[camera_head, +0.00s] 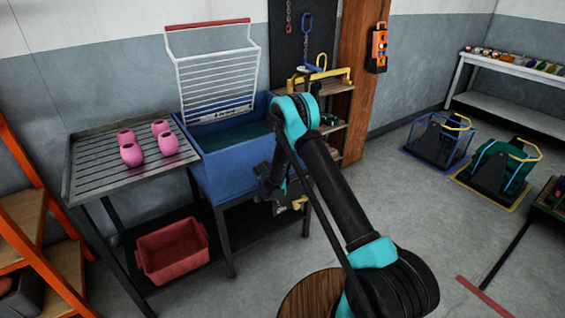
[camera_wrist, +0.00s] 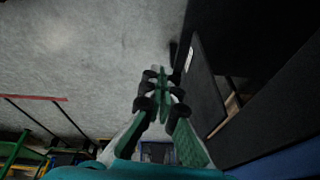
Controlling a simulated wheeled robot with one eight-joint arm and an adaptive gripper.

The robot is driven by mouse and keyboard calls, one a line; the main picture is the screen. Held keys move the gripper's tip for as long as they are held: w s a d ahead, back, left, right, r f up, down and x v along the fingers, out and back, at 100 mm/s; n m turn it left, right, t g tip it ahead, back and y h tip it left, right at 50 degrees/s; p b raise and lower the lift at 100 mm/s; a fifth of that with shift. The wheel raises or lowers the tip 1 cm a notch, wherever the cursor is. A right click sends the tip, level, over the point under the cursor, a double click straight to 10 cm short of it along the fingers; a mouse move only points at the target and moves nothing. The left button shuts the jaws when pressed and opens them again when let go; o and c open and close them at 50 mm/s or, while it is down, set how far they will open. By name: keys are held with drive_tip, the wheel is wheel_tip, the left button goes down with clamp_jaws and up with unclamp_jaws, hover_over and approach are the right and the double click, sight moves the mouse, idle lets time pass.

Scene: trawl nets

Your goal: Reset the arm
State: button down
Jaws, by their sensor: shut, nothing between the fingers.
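My arm rises from the lower right in the head view, bends at a teal joint, and comes down in front of the blue tub (camera_head: 222,165). My gripper is partly hidden behind my own arm there. In the wrist view, the fingertips of my gripper (camera_wrist: 162,88) meet with nothing between them. A dark panel (camera_wrist: 245,60) fills the right of the wrist view, and grey floor lies beyond the fingers on the left.
Pink clogs (camera_head: 143,145) sit on a slatted metal table (camera_head: 85,165) left of the tub. A red bin (camera_head: 172,250) is on the shelf below. A white wire rack (camera_head: 218,85) stands over the tub. Open floor (camera_head: 400,200) lies to the right.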

drive_tip(key=s+d+r+n, duration=0.2)
drive_tip(key=s+d+r, duration=0.25)
drive_tip(key=r, duration=0.35)
drive_tip(key=s+d+r+n+y, duration=0.1)
drive_tip(key=s+d+r+n, duration=0.15)
drive_tip(key=d+r, duration=0.5)
drive_tip(key=s+d+r+n, duration=0.1)
drive_tip(key=s+d+r, duration=0.25)
drive_tip(key=r, duration=0.65)
drive_tip(key=s+d+r+n, duration=0.1)
drive_tip(key=s+d+n, duration=0.1)
drive_tip(key=s, duration=0.6)
drive_tip(key=s+d+r+n+t+y, duration=0.1)
drive_tip(key=s+d, duration=0.3)
drive_tip(key=s, duration=0.5)
drive_tip(key=s+d+r+n, duration=0.3)
drive_tip(key=s, duration=0.6)
drive_tip(key=shift+n+t+y, duration=0.3)
drive_tip(key=shift+n+t, duration=0.05)
drive_tip(key=shift+t, duration=0.05)
